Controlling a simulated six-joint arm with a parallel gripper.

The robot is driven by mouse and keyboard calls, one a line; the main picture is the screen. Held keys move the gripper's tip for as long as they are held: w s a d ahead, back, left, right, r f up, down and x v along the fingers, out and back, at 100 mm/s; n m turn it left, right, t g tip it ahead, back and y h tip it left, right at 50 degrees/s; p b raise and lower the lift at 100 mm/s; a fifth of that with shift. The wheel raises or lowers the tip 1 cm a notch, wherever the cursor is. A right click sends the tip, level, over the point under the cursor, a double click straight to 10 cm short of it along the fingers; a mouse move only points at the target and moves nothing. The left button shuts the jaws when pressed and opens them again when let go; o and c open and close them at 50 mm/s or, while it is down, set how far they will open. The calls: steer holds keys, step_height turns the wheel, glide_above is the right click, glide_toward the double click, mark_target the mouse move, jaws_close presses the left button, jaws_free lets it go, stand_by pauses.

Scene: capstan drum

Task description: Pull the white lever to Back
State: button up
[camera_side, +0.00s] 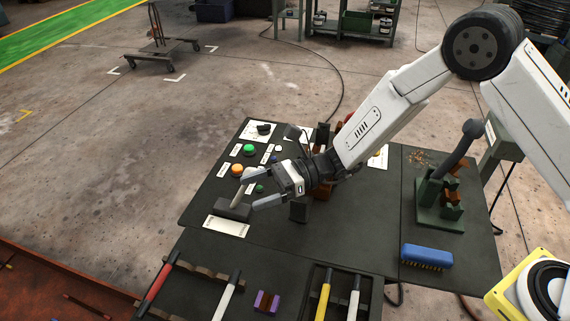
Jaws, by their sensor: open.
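A pale lever (239,195) stands tilted on a dark block (234,211) on the black panel, with a white label plate (226,227) in front of it. My gripper (250,190) is open, with its fingers spread to either side of the pale lever's upper part. I cannot tell whether it touches it. I cannot tell which white handle the task names.
Green (249,150) and orange (238,169) buttons sit left of my gripper. A green stand with a dark lever (459,148) and a blue brush (427,257) are on the right. A purple block (266,302) lies at the front.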

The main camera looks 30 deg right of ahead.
steer(key=w+d+m+t+h, duration=0.2)
steer(key=w+d+m+t, duration=0.2)
steer(key=w+d+t, duration=0.3)
steer(key=f, duration=0.5)
steer(key=shift+s+d+f, duration=0.3)
steer(key=shift+d+f, duration=0.05)
steer(key=shift+w+a, duration=0.1)
steer(key=shift+a, duration=0.05)
glide_above(241, 191)
steer(key=d, duration=0.1)
steer(key=shift+s, duration=0.25)
jaws_close()
